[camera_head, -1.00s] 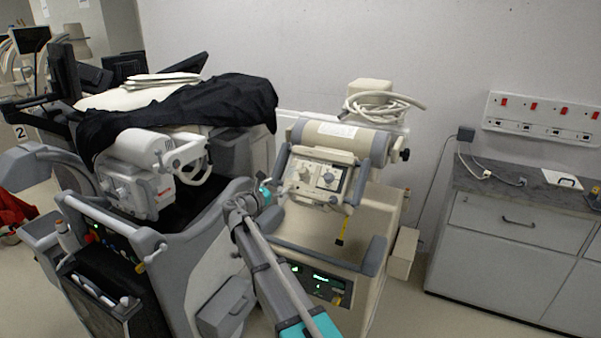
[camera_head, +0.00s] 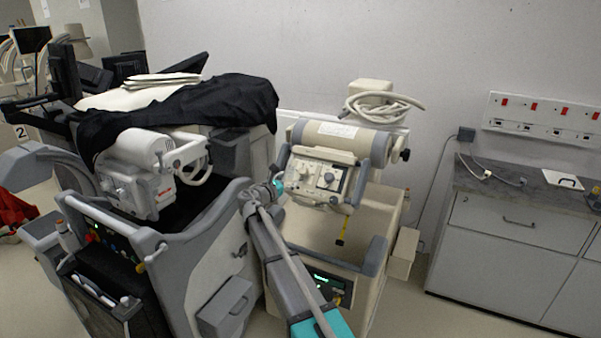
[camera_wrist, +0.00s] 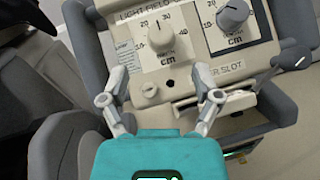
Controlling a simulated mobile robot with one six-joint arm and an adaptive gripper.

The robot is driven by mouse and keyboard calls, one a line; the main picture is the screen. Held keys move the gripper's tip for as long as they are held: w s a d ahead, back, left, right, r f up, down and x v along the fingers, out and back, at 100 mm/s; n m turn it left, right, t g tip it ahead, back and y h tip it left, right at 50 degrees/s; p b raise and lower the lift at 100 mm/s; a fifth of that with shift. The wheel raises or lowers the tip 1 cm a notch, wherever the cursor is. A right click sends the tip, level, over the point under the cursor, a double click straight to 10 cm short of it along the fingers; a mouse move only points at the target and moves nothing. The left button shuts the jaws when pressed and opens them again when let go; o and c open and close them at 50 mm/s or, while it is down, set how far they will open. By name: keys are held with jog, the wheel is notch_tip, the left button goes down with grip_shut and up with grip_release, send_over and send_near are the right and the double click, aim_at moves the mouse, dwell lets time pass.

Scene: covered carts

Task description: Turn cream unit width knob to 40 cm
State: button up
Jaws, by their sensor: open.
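The cream unit (camera_head: 375,213) stands right of centre in the head view, with its control panel (camera_head: 349,183) facing me. In the wrist view the panel has two dials: a cream knob (camera_wrist: 162,38) on a white scale at the left, and a dark grey knob (camera_wrist: 232,15) in a dark frame at the right. The cream knob's ridge points roughly up, near the 30 mark.
A lever with a dark tip (camera_wrist: 298,62) and a slot plate (camera_wrist: 228,104) lie right of my fingers. A grey cart (camera_head: 215,235) with a black cover (camera_head: 235,98) stands close at the left. A grey cabinet (camera_head: 515,242) stands at the right.

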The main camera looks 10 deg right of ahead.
aim_at(301, 171)
jog(key=x, duration=0.8)
jog(key=shift+d, duration=0.1)
jog(key=c, duration=1)
jog(key=shift+a, duration=0.3)
grip_shut()
jog(key=shift+d, duration=0.2)
